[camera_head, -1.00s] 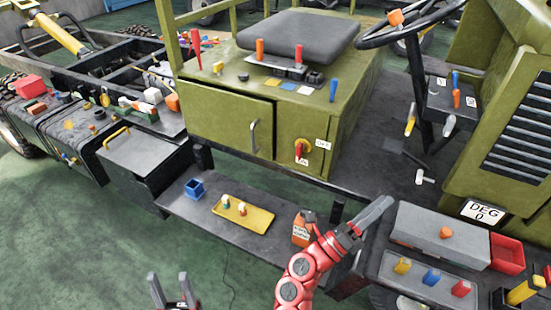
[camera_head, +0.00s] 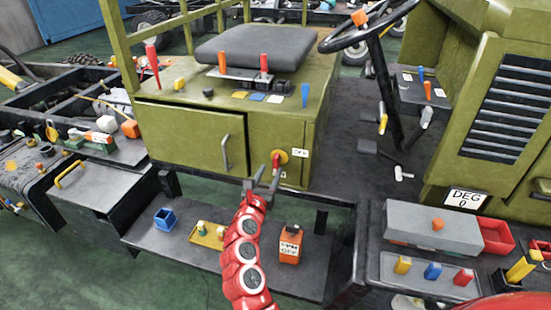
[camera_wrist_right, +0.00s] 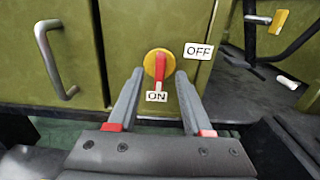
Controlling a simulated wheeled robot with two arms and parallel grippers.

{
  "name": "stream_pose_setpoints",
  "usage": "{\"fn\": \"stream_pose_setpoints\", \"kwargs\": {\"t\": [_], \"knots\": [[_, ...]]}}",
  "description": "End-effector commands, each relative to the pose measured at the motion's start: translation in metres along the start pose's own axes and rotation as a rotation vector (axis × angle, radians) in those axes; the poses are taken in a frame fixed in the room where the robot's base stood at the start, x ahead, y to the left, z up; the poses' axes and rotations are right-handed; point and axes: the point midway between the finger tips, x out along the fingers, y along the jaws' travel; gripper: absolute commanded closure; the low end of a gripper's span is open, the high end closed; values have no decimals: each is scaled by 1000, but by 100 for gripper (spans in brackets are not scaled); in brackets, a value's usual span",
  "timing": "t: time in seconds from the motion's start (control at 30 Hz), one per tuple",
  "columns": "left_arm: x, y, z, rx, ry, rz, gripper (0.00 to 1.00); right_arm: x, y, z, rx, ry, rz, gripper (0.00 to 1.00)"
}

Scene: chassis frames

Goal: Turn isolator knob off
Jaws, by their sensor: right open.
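The isolator knob (camera_head: 279,157) is a yellow disc with a red handle on the olive cabinet (camera_head: 192,137) below the seat. In the right wrist view the knob's red handle (camera_wrist_right: 160,76) points down to the ON label (camera_wrist_right: 157,97). The OFF label (camera_wrist_right: 198,51) is up and to its right. My right gripper (camera_head: 262,182) is open just in front of the knob. In the wrist view its fingers (camera_wrist_right: 156,78) appear on either side of the handle, with nothing held; whether they touch it cannot be told. My left gripper is out of view.
A metal door handle (camera_wrist_right: 57,60) is left of the knob. Below it, a step (camera_head: 178,242) holds a blue box (camera_head: 164,219), a yellow tray (camera_head: 205,238) and an orange container (camera_head: 290,245). A grey box (camera_head: 425,226) and steering wheel (camera_head: 370,25) are to the right.

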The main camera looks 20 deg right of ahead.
Motion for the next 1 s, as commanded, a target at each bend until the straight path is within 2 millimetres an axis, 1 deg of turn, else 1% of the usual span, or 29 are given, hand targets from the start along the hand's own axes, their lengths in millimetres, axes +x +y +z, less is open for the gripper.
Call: {"fn": "stream_pose_setpoints", "kwargs": {"t": [0.03,0.1,0.2,0.3,0.47,0.73,0.87,0.9,0.97,1.0], "knots": [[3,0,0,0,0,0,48,12,-2,3,-3,-1,-5,50],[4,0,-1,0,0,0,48,27,0,3,-4,-2,-2,50],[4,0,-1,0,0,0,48,43,0,1,-5,0,-2,50],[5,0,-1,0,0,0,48,55,1,2,-2,-3,0,50],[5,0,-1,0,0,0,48,64,0,0,-1,1,0,50],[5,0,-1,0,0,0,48,65,0,-1,-1,1,0,50],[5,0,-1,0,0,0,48,65,0,-1,-1,1,0,73],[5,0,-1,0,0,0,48,65,0,-1,-1,1,-1,81],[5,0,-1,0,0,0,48,65,0,-1,-1,1,-1,91],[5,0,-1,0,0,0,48,65,0,-1,-1,1,-1,99]]}}
